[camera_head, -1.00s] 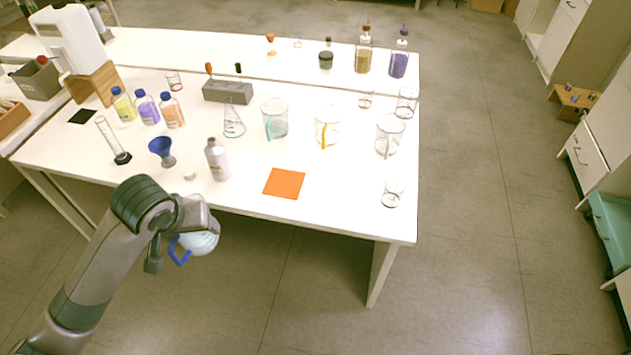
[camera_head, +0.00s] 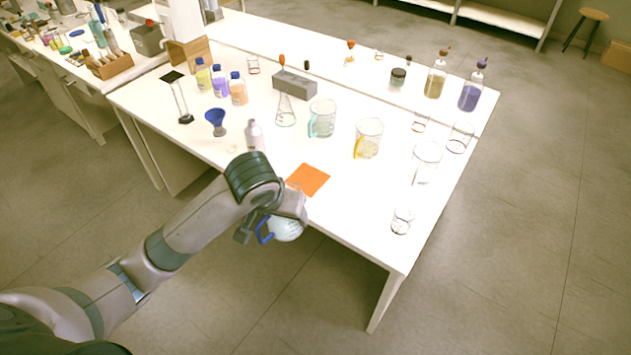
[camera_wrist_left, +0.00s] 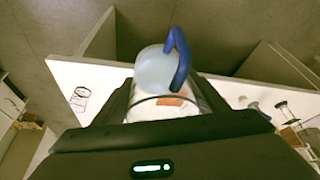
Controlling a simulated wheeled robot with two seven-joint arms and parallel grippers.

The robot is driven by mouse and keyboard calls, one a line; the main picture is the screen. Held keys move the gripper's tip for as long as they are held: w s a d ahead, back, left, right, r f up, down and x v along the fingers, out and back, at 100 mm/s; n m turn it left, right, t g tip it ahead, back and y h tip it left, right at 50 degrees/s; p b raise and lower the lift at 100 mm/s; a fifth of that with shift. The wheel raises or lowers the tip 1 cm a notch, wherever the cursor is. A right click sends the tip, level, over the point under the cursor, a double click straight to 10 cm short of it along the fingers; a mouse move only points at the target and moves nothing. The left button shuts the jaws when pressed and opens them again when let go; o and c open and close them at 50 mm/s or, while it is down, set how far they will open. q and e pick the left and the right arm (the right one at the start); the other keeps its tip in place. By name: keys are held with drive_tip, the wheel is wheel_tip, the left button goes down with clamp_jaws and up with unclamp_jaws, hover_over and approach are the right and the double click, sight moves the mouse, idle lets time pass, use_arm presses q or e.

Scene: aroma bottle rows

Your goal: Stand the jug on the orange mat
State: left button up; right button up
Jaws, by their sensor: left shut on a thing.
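The jug (camera_head: 287,230) is clear with a blue handle and hangs in my left gripper (camera_head: 272,222), in front of the table's near edge and below the orange mat in the picture. In the left wrist view the jug (camera_wrist_left: 155,72) lies between the two dark fingers of my left gripper (camera_wrist_left: 165,105), its blue handle pointing up. The orange mat (camera_head: 309,179) lies flat and bare near the table's front edge, its near left corner partly hidden by my arm. It shows as a small orange patch through the jug in the left wrist view. My right gripper is out of view.
A grey-white bottle (camera_head: 254,136) and a blue funnel (camera_head: 216,121) stand left of the mat. A yellow-handled jug (camera_head: 368,139) and a teal-handled jug (camera_head: 322,119) stand behind it. A small beaker (camera_head: 402,221) is at the right front. The table (camera_head: 345,225) is clear just right of the mat.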

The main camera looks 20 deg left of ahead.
use_arm(q)
drive_tip(key=shift+w+a, duration=0.1)
drive_tip(key=w+d, duration=0.1)
drive_tip(key=w, duration=0.6)
drive_tip(key=w+d+r, duration=0.1)
drive_tip(key=w+d, duration=0.1)
drive_tip(key=w, duration=0.5)
drive_tip(key=shift+w+d, duration=0.25)
drive_tip(key=shift+w, duration=0.1)
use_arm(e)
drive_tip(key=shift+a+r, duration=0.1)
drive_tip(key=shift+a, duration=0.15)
